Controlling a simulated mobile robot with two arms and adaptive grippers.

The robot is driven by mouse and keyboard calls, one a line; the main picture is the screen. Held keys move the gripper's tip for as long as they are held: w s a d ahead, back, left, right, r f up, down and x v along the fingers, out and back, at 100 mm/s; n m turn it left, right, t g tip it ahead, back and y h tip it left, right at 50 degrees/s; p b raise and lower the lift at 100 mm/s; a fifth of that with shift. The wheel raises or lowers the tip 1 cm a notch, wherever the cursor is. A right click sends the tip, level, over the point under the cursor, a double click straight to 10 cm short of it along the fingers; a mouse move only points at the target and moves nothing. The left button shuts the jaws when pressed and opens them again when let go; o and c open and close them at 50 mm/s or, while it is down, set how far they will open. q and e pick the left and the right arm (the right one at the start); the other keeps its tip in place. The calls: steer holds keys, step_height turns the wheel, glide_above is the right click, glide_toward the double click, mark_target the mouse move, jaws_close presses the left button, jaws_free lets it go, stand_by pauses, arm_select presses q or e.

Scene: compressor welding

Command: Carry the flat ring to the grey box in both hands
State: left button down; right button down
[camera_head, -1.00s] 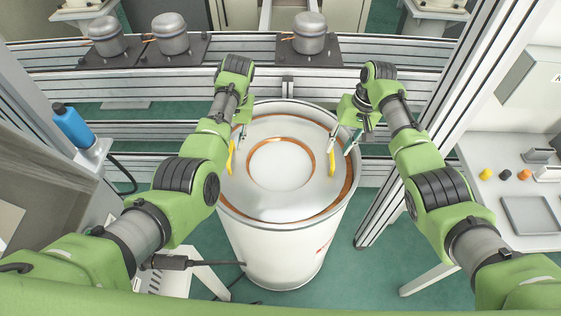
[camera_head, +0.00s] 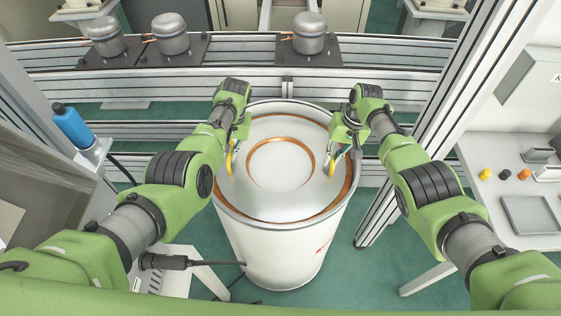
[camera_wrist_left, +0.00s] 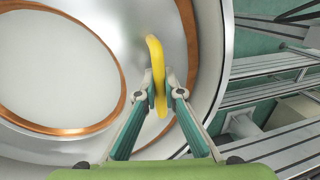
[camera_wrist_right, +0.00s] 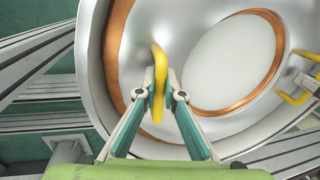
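The flat ring (camera_head: 270,208) is pale and metallic, with a round hole in its middle, and lies level inside the top of a white drum (camera_head: 275,255). It has a yellow handle on each side. My left gripper (camera_head: 232,155) is at the left handle (camera_wrist_left: 158,65), with its fingers closed in on both sides of it. My right gripper (camera_head: 343,158) is likewise closed in on the right handle (camera_wrist_right: 159,65). Finger contact is hard to make out exactly. A grey box-like cabinet (camera_head: 45,165) stands at the left; I cannot tell whether it is the task's box.
Copper-coloured wire (camera_head: 235,207) shows around the ring inside the drum. A rail with several grey compressors (camera_head: 310,35) runs behind. A metal post (camera_head: 440,110) and a white table with a grey tray (camera_head: 505,215) are at right. A blue bottle (camera_head: 72,127) is at left.

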arm_select(q)
steer(key=shift+r, duration=0.1)
arm_select(e)
steer(key=shift+r, duration=0.15)
